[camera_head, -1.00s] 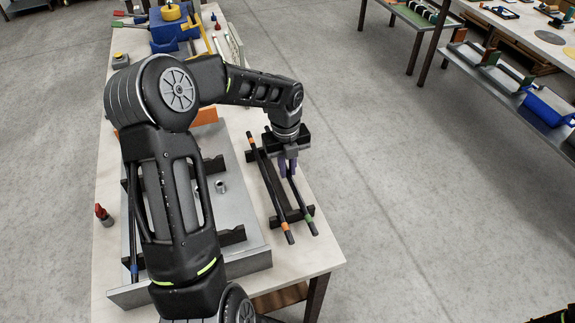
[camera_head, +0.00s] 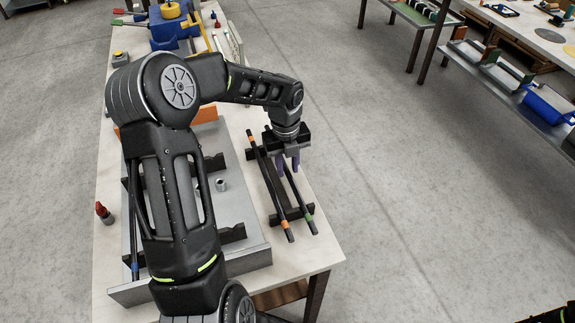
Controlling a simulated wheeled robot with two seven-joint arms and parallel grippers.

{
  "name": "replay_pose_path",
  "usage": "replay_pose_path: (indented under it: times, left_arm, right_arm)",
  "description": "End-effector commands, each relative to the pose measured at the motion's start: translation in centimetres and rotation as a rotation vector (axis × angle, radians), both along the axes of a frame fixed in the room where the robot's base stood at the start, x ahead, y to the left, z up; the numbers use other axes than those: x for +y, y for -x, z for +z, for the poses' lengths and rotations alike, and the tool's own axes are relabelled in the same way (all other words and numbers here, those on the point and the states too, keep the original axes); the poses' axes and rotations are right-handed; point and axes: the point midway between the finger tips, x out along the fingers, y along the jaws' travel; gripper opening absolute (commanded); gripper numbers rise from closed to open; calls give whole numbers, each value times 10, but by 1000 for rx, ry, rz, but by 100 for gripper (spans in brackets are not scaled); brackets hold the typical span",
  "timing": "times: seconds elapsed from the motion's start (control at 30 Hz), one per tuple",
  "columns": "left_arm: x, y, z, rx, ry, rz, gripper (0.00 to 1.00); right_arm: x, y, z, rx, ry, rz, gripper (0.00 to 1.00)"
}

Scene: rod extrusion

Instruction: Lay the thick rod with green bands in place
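My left gripper (camera_head: 287,165) is above the far part of the green-banded rod. The grey fixture tray (camera_head: 250,262) with dark notched supports (camera_head: 230,235) lies to the left, partly hidden by my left arm. My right gripper is not in view.
A blue-banded rod (camera_head: 135,268) is at the fixture's left side, partly behind my arm. A small red-topped item (camera_head: 103,212) stands on the table's left edge. Blue and yellow items (camera_head: 170,28) stand at the back. The table's right edge is close beside the rack.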

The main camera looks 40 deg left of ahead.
Motion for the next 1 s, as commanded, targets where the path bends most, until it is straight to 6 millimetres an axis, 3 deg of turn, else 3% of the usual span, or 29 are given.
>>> replay_pose_path:
  times: [0.13, 0.47, 1.0]
  left_arm:
    - [0, 0, 0, 0, 0, 0, 39]
    - [0, 0, 3, -1, -1, 0, 39]
    - [1, 1, 75, -1, 0, 0, 39]
  right_arm:
    - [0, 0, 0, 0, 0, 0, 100]
    - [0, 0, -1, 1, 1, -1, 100]
    - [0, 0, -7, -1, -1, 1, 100]
